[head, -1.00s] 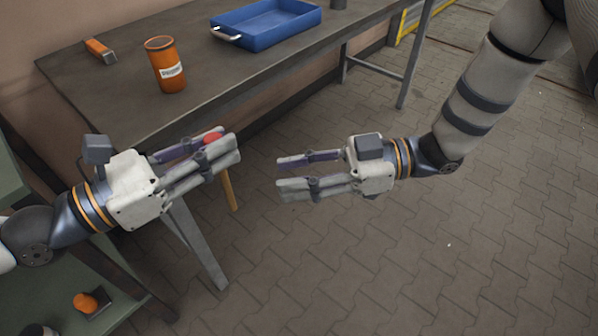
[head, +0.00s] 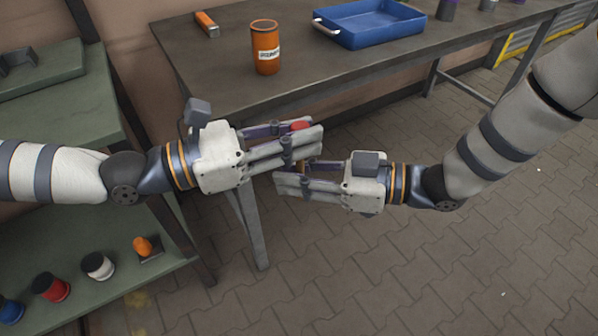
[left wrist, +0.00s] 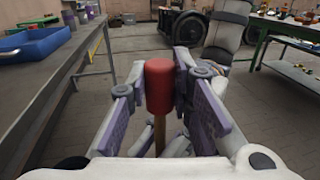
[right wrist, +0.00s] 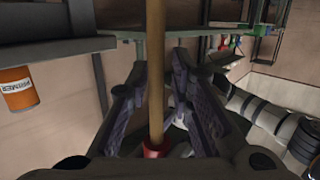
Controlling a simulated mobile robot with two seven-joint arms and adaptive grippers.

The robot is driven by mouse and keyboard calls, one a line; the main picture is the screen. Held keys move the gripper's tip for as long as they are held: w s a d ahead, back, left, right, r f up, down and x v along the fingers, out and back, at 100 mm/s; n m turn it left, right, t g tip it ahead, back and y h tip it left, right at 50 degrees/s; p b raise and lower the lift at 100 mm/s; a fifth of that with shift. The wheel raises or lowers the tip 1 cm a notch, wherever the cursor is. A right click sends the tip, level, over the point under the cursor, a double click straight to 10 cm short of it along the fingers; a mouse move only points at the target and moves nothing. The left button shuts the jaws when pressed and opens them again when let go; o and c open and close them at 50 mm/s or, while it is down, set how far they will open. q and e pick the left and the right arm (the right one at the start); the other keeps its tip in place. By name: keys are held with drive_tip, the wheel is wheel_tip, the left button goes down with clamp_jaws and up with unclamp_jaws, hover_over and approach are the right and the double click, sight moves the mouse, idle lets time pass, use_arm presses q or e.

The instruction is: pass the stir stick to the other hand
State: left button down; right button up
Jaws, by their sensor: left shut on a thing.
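The stir stick has a red head (head: 301,126) and a thin wooden shaft; the head also shows in the left wrist view (left wrist: 160,88). My left gripper (head: 308,134) is shut on the stick just below the head, which stands up between its fingers. My right gripper (head: 290,172) is just below the left one, pointing left towards it. In the right wrist view the wooden shaft (right wrist: 155,70) runs between the right gripper's fingers (right wrist: 160,95), which are apart with gaps on both sides. The head view mostly hides the shaft behind the fingers.
A dark workbench (head: 215,75) stands behind the grippers, with an orange primer can (head: 265,48), a blue tray (head: 370,24) and an orange-handled object (head: 207,24) on it. A green shelf unit (head: 60,100) is at the left. The paved floor (head: 420,270) is clear at the lower right.

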use_arm(q)
drive_tip(key=c, duration=1.3)
unclamp_jaws()
drive_tip(key=shift+c, duration=0.2)
drive_tip(key=v, duration=1.1)
drive_tip(key=s+d+f+m+g+y, duration=0.1)
drive_tip(key=s+f+m+g+y, duration=0.35)
drive_tip(key=s+f, duration=0.55)
drive_tip(key=s+d+f+m+g+y, duration=0.2)
drive_tip(key=s+f+m+g+y, duration=0.25)
drive_tip(key=s+f, duration=0.55)
drive_tip(key=s+a+f+m+y, duration=0.7)
drive_tip(key=s+a+f+m, duration=0.1)
drive_tip(key=a+f+m, duration=0.3)
drive_tip(key=shift+a+m+g+y, duration=0.35)
drive_tip(key=shift+a+m, duration=0.35)
drive_tip(key=shift+m, duration=0.5)
